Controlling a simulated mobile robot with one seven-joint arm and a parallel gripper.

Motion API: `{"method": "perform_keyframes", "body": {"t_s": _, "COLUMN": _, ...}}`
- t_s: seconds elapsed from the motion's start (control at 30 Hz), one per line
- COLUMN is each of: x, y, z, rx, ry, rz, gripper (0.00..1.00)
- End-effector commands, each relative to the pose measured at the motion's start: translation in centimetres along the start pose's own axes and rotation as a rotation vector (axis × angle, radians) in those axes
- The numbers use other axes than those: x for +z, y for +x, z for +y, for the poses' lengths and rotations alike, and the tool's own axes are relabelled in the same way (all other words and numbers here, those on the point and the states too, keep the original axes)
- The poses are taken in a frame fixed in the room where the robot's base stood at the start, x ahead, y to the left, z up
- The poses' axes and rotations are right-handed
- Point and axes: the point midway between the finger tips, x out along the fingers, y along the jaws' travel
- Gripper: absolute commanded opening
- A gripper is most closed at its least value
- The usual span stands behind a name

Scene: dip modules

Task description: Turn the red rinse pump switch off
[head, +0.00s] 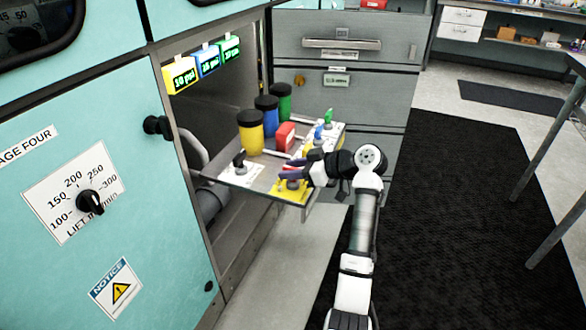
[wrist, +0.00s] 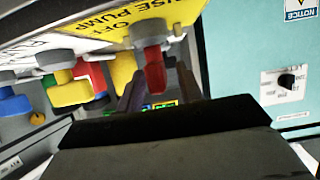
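The red rinse pump switch (wrist: 154,68) sticks out from a yellow plate (wrist: 140,20) whose upside-down label reads "PUMP" and "OFF" in the wrist view. In the head view the yellow plate (head: 289,194) is at the front right corner of the pulled-out panel, with the switch mostly hidden by my gripper. My gripper (head: 291,171) reaches in from the right. In the wrist view my gripper (wrist: 160,72) has its two dark fingers apart, one on each side of the red switch. A gap shows on the right side; contact on the left cannot be told.
The panel (head: 233,180) also bears yellow (head: 250,138), blue (head: 269,122) and green (head: 284,108) black-capped cylinders, a red block (head: 285,136) and other switches close to my gripper. A teal cabinet (head: 100,150) stands left, grey drawers (head: 345,75) behind.

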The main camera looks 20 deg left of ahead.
Motion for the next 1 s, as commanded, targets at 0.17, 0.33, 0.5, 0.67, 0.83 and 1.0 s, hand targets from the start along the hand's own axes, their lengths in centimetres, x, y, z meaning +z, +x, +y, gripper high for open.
{"method": "perform_keyframes", "body": {"t_s": 0.17, "x": 0.01, "y": -0.03, "z": 0.00, "rx": 0.000, "ry": 0.000, "rz": 0.000, "gripper": 0.22}}
{"method": "perform_keyframes", "body": {"t_s": 0.33, "x": 0.00, "y": -0.05, "z": 0.00, "rx": 0.000, "ry": 0.000, "rz": 0.000, "gripper": 0.00}}
{"method": "perform_keyframes", "body": {"t_s": 0.5, "x": 0.00, "y": -0.06, "z": 0.00, "rx": 0.002, "ry": 0.001, "rz": 0.000, "gripper": 0.00}}
{"method": "perform_keyframes", "body": {"t_s": 0.67, "x": -0.01, "y": -0.07, "z": -0.03, "rx": 0.026, "ry": 0.009, "rz": 0.000, "gripper": 0.00}}
{"method": "perform_keyframes", "body": {"t_s": 0.83, "x": -0.02, "y": -0.07, "z": -0.10, "rx": 0.093, "ry": 0.038, "rz": 0.001, "gripper": 0.00}}
{"method": "perform_keyframes", "body": {"t_s": 1.0, "x": -0.06, "y": -0.09, "z": -0.13, "rx": 0.210, "ry": 0.085, "rz": 0.001, "gripper": 0.00}}
